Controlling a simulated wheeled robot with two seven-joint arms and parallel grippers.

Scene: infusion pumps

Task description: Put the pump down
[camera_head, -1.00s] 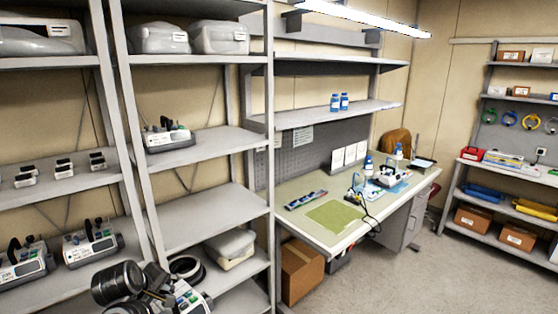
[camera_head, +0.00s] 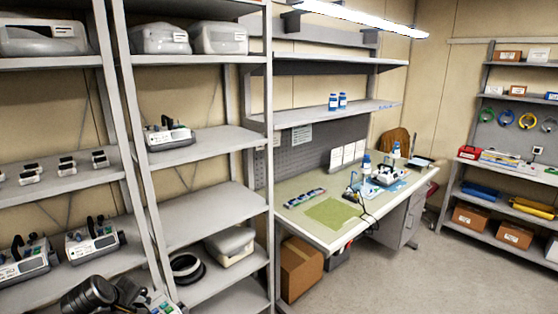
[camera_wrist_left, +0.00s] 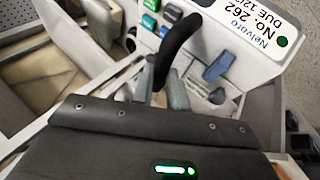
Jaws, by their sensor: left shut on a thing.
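My left gripper (camera_head: 138,300) shows at the bottom edge of the head view, partly cut off. Beside it is a small visible part of the held pump (camera_head: 163,305), with most of it below the frame. In the left wrist view, my left gripper (camera_wrist_left: 160,88) is shut on the pump's black curved handle. The held pump (camera_wrist_left: 220,40) is pale, with green and blue parts and a label reading "NO. 262". It appears tilted in that view. Whether anything touches its underside cannot be seen. My right gripper is not in view.
Another pump (camera_head: 388,176) stands farther back on the bench. Shelves at left hold more pumps (camera_head: 92,240); the middle shelf (camera_head: 210,213) is empty. A cardboard box (camera_head: 300,268) stands under the bench.

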